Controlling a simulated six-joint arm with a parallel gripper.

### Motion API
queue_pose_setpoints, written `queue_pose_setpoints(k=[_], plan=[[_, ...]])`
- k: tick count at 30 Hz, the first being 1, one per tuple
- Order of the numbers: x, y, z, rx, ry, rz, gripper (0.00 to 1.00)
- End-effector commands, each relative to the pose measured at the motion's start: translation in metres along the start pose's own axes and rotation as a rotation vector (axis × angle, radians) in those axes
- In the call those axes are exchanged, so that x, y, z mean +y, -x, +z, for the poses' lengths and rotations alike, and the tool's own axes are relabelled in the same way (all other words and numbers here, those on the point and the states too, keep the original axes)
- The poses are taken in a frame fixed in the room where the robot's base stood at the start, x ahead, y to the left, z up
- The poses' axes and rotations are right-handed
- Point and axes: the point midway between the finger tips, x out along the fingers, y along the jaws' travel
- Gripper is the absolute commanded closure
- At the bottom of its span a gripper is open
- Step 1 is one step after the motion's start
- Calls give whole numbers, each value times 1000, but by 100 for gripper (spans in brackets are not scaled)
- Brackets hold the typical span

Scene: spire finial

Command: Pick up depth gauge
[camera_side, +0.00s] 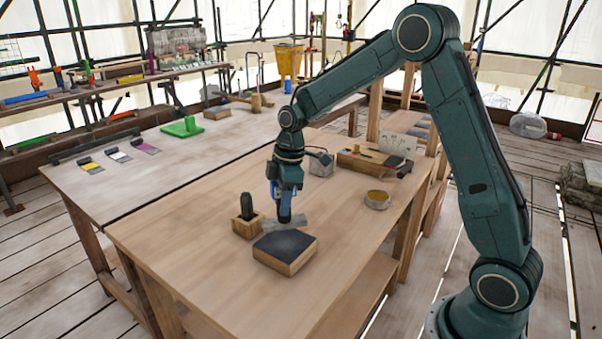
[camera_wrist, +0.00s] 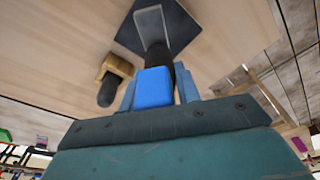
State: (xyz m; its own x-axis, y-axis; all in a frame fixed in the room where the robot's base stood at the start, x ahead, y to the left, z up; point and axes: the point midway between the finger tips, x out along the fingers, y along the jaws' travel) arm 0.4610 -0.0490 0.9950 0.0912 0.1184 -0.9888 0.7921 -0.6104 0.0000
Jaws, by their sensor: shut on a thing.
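My gripper (camera_side: 284,190) points down over the near bench and is shut on a tool. In the wrist view my gripper (camera_wrist: 157,94) shows blue fingers at the tool's sides. The tool, which I take to be the depth gauge (camera_side: 289,222), has a dark shaft and a flat light-grey end. In the wrist view the depth gauge (camera_wrist: 152,28) shows its grey end in front of the dark pad. A bright blue block covers part of the grip. I cannot tell whether the grey end touches the bench or pad.
A wooden block with a dark top (camera_side: 284,252) lies just in front. A small wooden holder (camera_side: 247,227) with a dark rounded piece stands close left. A round tin (camera_side: 377,200) and a wooden tray (camera_side: 375,162) are to the right. The bench's front left is clear.

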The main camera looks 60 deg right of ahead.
Motion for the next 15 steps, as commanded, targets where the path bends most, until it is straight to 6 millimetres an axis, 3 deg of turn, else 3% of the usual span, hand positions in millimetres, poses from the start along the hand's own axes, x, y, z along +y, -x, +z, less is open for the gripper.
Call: queue_pose_setpoints(k=[15], plan=[[1,109,-17,3,1,4,99]])
